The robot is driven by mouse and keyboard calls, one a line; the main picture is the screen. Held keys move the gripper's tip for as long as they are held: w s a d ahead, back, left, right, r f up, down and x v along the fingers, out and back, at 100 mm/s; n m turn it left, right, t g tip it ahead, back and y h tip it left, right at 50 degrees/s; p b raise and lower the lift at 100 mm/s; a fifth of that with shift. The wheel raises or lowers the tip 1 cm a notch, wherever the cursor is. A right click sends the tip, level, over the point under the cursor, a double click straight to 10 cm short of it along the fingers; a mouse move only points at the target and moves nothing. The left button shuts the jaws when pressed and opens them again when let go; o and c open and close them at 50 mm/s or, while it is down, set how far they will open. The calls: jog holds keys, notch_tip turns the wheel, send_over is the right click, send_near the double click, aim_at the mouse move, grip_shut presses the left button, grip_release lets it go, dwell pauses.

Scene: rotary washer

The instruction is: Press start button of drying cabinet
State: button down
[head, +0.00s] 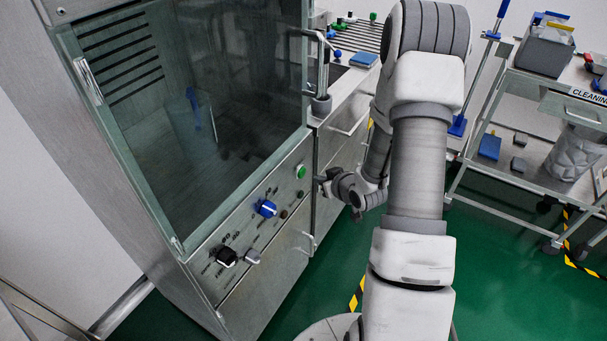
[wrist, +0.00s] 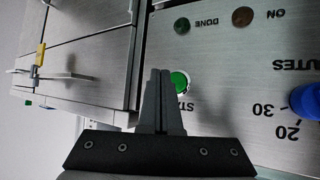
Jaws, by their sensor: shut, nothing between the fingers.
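The drying cabinet (head: 205,130) stands at the left in the head view, its glass door closed. Its green start button (head: 301,171) is at the upper right end of the front control panel. In the wrist view the green button (wrist: 180,80) shows beside my fingertips, partly covered by them, with part of the "START" label visible. My gripper (wrist: 160,72) is shut and empty, its tips close in front of the button. I cannot tell whether they touch it. In the head view my gripper (head: 318,183) is just right of the panel, near the button.
A blue knob (head: 265,208), a black knob (head: 227,256) and a grey knob (head: 253,256) sit lower on the panel. A sink counter (head: 345,90) adjoins the cabinet on the right. A cleaning cart (head: 548,88) stands at the far right.

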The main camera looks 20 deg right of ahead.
jog(key=shift+w+a, duration=0.5)
jog(key=shift+w, duration=0.1)
jog(key=shift+w, duration=0.1)
dwell(1.6)
jog(key=shift+w+a+b, duration=0.2)
jog(key=shift+a+b, duration=0.05)
jog(key=shift+b, duration=0.05)
jog(key=shift+w+a, duration=0.3)
jog(key=shift+w, duration=0.1)
dwell(0.8)
jog(key=shift+s+d, duration=0.55)
jog(key=shift+s, duration=0.15)
jog(key=s+d, duration=0.1)
jog(key=s, duration=0.1)
jog(key=s+d, duration=0.2)
dwell(0.5)
